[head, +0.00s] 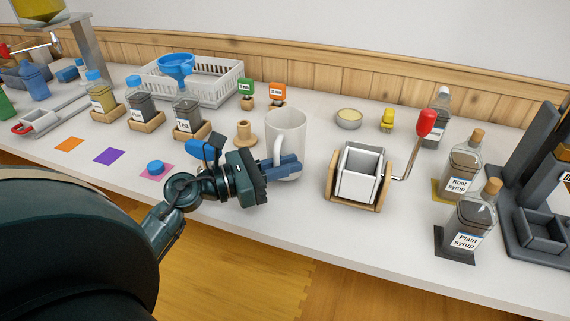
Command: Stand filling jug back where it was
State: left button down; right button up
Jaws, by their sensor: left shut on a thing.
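The filling jug is a pale grey, handled jug (291,132) near the middle of the counter in the head view. It looks upright. My left gripper (284,168) reaches in from the left and is shut on the jug, low at its handle side. The fingers cover the lower part of the jug, so I cannot tell whether its base touches the counter. My right gripper is not in view.
A wooden spool-like stand (246,135) is close left of the jug. A white box in a wooden cradle with a red-knobbed crank (358,175) stands to the right. Labelled jars (188,114) stand behind left; syrup bottles (468,222) stand right. The front counter between is clear.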

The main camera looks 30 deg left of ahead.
pick_arm(q)
jog(key=shift+f+b, duration=0.55)
jog(key=shift+b, duration=0.05)
dwell(0.6)
jog(key=c, duration=1.4)
grip_release()
jog(key=shift+f, duration=0.1)
